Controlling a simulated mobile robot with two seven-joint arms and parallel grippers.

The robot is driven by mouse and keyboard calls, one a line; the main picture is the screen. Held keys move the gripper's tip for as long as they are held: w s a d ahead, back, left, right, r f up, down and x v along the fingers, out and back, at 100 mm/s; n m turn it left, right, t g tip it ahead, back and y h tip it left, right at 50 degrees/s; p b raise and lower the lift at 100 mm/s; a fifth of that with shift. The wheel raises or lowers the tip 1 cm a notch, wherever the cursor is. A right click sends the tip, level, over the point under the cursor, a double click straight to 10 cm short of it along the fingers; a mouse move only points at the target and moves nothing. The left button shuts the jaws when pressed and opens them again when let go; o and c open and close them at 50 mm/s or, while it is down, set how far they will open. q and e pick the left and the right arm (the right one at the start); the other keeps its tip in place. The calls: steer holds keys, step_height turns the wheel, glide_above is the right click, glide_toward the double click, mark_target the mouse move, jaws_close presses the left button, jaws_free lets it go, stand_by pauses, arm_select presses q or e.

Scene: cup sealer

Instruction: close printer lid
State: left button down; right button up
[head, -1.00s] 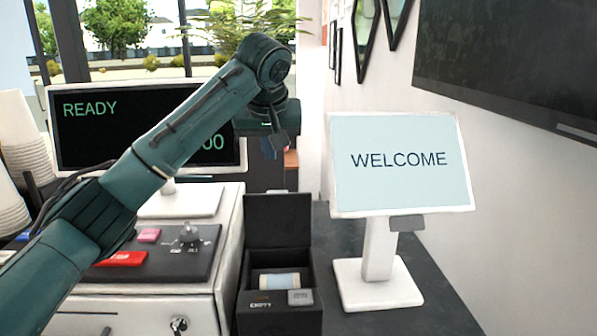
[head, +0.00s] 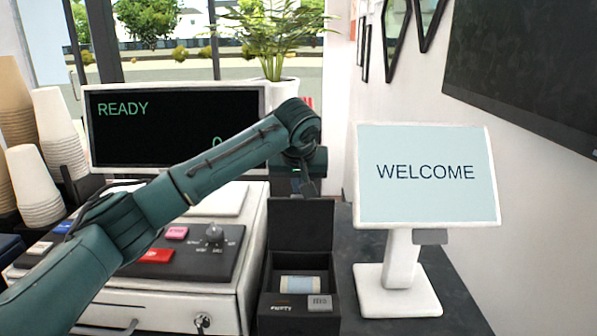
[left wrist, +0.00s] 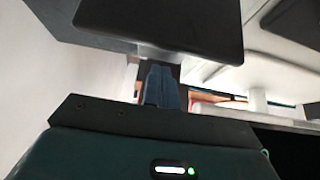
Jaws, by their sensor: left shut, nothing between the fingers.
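The black receipt printer (head: 290,312) stands on the dark counter in the head view, with a paper roll (head: 300,284) in its open bay. Its lid (head: 300,234) stands up at the back of the box, open. My left gripper (head: 308,188) shows small and dark just above the lid's top edge; I cannot tell whether it touches the lid. In the left wrist view its blue-grey fingers (left wrist: 161,86) are shut together with nothing between them. My right gripper is in neither view.
The white WELCOME screen (head: 426,200) stands close right of the printer. The cash register (head: 235,275) with a READY display (head: 175,128) is at left, beside stacked cups (head: 58,130). A potted plant (head: 275,40) is behind.

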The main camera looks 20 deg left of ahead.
arm_select(q)
steer(key=shift+s+d, duration=0.2)
steer(key=shift+s, duration=0.5)
